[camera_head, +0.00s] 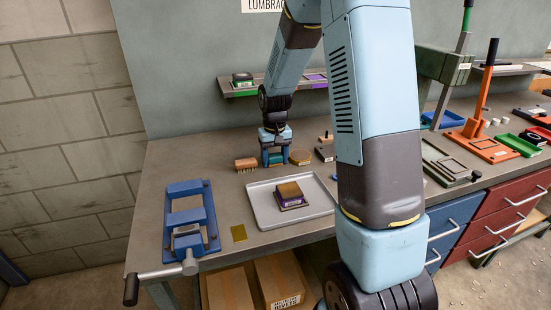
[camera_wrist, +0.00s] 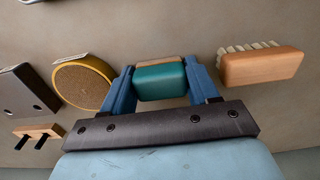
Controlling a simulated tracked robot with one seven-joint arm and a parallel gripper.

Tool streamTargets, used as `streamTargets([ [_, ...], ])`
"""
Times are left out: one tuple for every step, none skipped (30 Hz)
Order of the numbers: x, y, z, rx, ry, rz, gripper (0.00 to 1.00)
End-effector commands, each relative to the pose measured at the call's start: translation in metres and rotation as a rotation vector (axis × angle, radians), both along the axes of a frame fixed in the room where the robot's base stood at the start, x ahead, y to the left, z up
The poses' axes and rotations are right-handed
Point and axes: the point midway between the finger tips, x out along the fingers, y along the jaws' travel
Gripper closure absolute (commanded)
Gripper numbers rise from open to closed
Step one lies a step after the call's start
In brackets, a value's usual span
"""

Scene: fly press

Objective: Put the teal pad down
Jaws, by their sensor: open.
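The teal pad (camera_wrist: 160,82), with a pale wood-coloured part behind it, lies between the two blue fingers of my gripper (camera_wrist: 160,86) in the wrist view. In the head view my gripper (camera_head: 275,156) is low over the back of the bench, and a bit of the teal pad (camera_head: 276,159) shows between its fingers. The jaws are open, with a finger on each side of the pad. The pad seems to be at bench level, but its underside is hidden.
A wooden brush (camera_wrist: 262,66) stands close on one side and a round cork-topped tin (camera_wrist: 83,83) on the other. A grey tray (camera_head: 263,207) with a gold-topped purple block (camera_head: 289,195) lies in front. A blue press frame (camera_head: 187,222) is at left.

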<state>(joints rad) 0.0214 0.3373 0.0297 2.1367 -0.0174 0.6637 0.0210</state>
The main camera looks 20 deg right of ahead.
Motion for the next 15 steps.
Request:
streamTargets([
  [-0.004,0.0,0.001,0.0,0.013,0.0,0.15],
  [-0.004,0.0,0.005,0.0,0.012,0.0,0.15],
  [-0.003,0.0,0.013,0.0,0.011,0.0,0.15],
  [-0.003,0.0,0.018,0.0,0.01,0.0,0.15],
  [-0.003,0.0,0.025,0.0,0.009,0.0,0.15],
  [-0.003,0.0,0.033,0.0,0.008,0.0,0.15],
  [-0.002,0.0,0.04,0.0,0.006,0.0,0.15],
  [-0.002,0.0,0.046,0.0,0.006,0.0,0.15],
  [-0.002,0.0,0.055,0.0,0.005,0.0,0.15],
  [-0.002,0.0,0.06,0.0,0.006,0.0,0.15],
  [-0.002,0.0,0.067,0.0,0.005,0.0,0.15],
  [-0.002,0.0,0.075,0.0,0.004,0.0,0.15],
  [-0.001,0.0,0.08,0.0,0.004,0.0,0.15],
  [-0.001,0.0,0.085,0.0,0.005,0.0,0.15],
  [-0.001,0.0,0.092,0.0,0.005,0.0,0.15],
])
